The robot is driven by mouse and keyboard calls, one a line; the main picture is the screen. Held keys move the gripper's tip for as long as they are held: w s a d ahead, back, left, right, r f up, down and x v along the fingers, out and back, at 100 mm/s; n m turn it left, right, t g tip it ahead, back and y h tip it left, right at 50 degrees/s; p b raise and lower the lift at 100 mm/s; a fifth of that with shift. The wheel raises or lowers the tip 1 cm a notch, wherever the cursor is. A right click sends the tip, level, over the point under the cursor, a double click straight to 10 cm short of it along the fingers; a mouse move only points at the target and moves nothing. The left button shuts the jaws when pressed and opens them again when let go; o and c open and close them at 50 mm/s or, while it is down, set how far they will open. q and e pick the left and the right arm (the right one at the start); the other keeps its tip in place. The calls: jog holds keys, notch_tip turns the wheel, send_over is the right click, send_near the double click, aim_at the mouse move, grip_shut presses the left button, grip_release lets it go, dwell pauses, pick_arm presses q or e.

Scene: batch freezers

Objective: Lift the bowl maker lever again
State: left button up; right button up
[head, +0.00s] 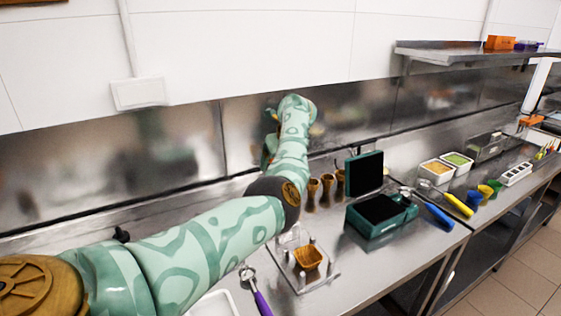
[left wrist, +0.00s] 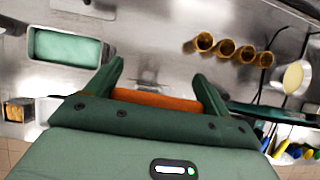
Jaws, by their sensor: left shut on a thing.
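My left arm reaches across the head view to the back wall, and its gripper (head: 270,116) is mostly hidden behind my own wrist. In the left wrist view the gripper (left wrist: 158,82) is shut on an orange bar-shaped handle (left wrist: 155,100), which appears to be the bowl maker lever. The bar lies across between the two green fingers. The bowl maker base (head: 322,281) is a metal plate with upright posts on the counter. A brown waffle bowl (head: 308,257) sits on it. My arm hides the upper part of the bowl maker. My right gripper is not in view.
Brown cones (head: 326,187) stand in a row behind; they also show in the left wrist view (left wrist: 225,48). An open dark green waffle iron (head: 378,213) is to the right. A purple-handled scoop (head: 262,302) lies at the front edge. A wall shelf (head: 455,50) hangs at right.

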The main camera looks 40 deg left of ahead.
pick_arm(q)
jog(key=shift+s+f, duration=0.1)
jog(key=shift+f, duration=0.2)
jog(key=o, duration=1.3)
jog(key=shift+a, duration=0.1)
jog(key=p+v, duration=0.1)
jog(key=v, duration=1.5)
jog(key=shift+w, duration=0.25)
